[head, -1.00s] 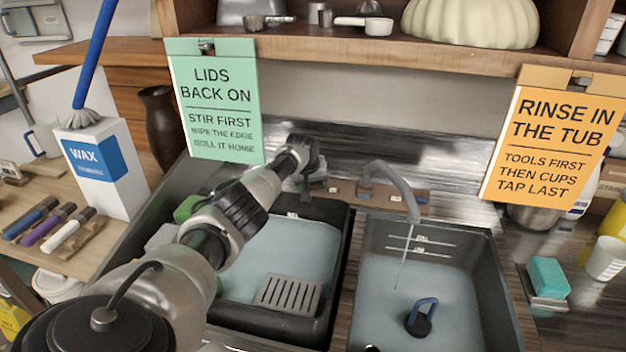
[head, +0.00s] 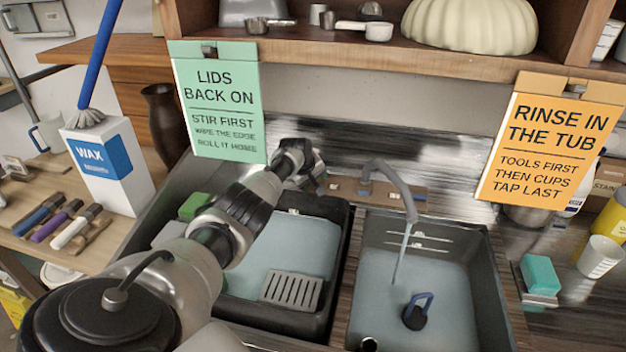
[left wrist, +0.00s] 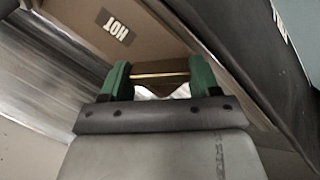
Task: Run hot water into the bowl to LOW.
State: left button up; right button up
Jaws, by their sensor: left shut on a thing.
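The bowl is the right-hand sink basin (head: 487,290), with pale blue water (head: 380,290) inside. Two white level lines (head: 415,243) mark its back wall, above the water surface; their lettering is too small to read. A grey tap spout (head: 395,180) hangs over it and a stream (head: 403,255) runs into the water. My left gripper (head: 318,183) is at the left end of the wooden tap board. In the left wrist view its green fingers (left wrist: 160,80) are shut on a tap handle, mostly hidden, beside a HOT label (left wrist: 116,28). My right gripper is out of view.
A plug with a blue loop (head: 416,310) is in the basin. A black tub (head: 345,245) of water with a grey grate (head: 292,290) stands to the left. Green (head: 217,100) and orange (head: 555,140) signs hang from the shelf above. A teal sponge (head: 540,274) lies at the right.

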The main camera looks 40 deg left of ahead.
pick_arm(q)
jog(key=o, duration=0.9)
jog(key=shift+s+r+p, duration=0.15)
jog(key=shift+r+p, duration=0.25)
jog(key=shift+r, duration=0.05)
jog(key=shift+p+v, duration=0.8)
jog(key=shift+v, duration=4.1)
